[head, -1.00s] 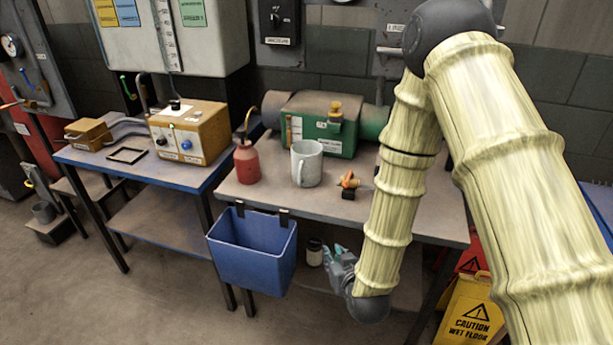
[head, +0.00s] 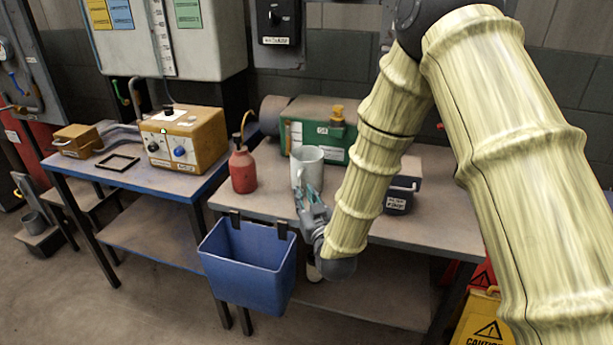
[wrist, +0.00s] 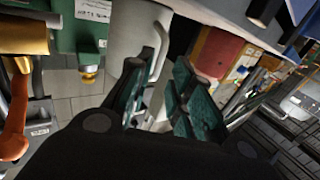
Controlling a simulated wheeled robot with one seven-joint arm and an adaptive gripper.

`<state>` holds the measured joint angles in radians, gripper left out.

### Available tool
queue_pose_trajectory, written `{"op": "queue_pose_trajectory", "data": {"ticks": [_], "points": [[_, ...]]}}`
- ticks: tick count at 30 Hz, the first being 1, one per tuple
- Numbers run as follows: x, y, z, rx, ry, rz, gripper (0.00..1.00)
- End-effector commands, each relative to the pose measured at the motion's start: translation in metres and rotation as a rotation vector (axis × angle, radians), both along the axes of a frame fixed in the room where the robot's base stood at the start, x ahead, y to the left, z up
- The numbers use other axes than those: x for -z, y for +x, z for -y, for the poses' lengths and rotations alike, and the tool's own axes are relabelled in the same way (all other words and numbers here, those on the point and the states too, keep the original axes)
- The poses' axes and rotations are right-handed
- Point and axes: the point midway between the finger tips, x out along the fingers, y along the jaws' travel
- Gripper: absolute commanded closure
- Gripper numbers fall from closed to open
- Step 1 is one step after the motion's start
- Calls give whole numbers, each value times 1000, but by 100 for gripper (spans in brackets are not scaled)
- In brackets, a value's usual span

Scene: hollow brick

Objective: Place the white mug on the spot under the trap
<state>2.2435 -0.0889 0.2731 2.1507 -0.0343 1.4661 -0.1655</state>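The white mug (head: 310,163) stands upright on the right-hand bench, in front of a green machine. In the wrist view the mug (wrist: 128,32) is just beyond my fingertips, with its handle (wrist: 157,52) facing my gripper. My gripper (head: 309,192) is at the bench's front edge, close to the mug. In the wrist view its teal fingers (wrist: 158,80) are apart, with the handle showing in the gap; contact cannot be told. A black square outline (head: 118,163) lies on the left blue-edged bench near a curved pipe (head: 122,138); no spot is clearly labelled as under the trap.
A red bottle (head: 242,171) stands left of the mug. The green machine (head: 325,135) is behind it. A blue bin (head: 245,262) hangs on the bench's front. A tan control box (head: 184,140) stands right of the square outline. A dark blue box (head: 400,188) is right of my forearm.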

Motion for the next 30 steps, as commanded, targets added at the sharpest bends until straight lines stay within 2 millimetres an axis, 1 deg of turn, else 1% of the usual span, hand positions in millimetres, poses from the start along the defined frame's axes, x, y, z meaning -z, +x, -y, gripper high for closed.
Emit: {"op": "queue_pose_trajectory", "data": {"ticks": [4,9,12,16,23,24,26,27,30], "points": [[0,11,-3,0,0,1,78],[3,34,-8,1,0,1,78],[3,44,-11,1,0,1,78],[4,50,-13,0,0,0,78],[4,51,-13,0,0,-1,78],[4,51,-13,0,0,-1,86],[4,51,-13,0,0,0,97],[4,51,-13,0,0,0,100],[4,50,-13,0,0,-1,100]]}}
